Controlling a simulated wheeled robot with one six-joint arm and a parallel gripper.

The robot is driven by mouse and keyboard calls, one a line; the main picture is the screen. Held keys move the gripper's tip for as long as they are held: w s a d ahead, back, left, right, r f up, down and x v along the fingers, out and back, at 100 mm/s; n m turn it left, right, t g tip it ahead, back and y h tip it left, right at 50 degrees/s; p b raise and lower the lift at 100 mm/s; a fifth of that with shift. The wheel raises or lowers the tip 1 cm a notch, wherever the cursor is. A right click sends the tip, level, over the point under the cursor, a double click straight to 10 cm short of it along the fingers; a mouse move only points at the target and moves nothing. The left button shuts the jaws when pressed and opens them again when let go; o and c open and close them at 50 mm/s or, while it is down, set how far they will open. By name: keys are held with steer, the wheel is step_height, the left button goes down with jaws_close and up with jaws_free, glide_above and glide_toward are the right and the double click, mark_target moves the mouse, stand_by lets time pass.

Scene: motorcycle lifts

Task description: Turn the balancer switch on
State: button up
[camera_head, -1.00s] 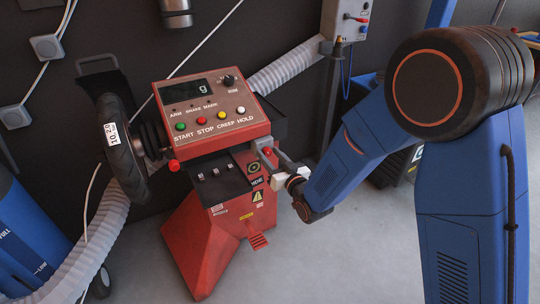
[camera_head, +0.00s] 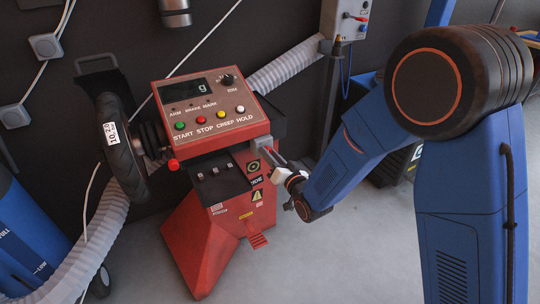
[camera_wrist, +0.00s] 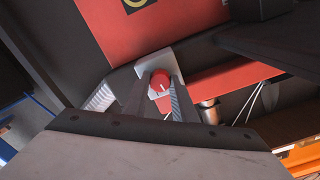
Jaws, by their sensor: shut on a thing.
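The red balancer (camera_head: 205,245) stands on the grey floor, with a sloped control panel (camera_head: 205,105) of coloured buttons on top. Its switch is a red round knob (camera_wrist: 160,80) with a white mark, on a light grey plate (camera_wrist: 157,62) in the wrist view. My gripper (camera_head: 268,154) reaches the balancer's right side from the right. In the wrist view its two fingers (camera_wrist: 158,92) lie on either side of the knob and are shut on it. In the head view the knob is mostly hidden by the fingers.
A black tyre (camera_head: 122,145) is mounted on the balancer's left. A ribbed white hose (camera_head: 285,67) runs behind it to a grey wall box (camera_head: 347,18). Blue equipment (camera_head: 30,235) stands at the left. The floor in front is clear.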

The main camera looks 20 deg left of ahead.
steer(key=shift+m, duration=3.7)
steer(key=o, duration=1)
steer(key=shift+d, duration=0.1)
steer(key=shift+o, duration=0.2)
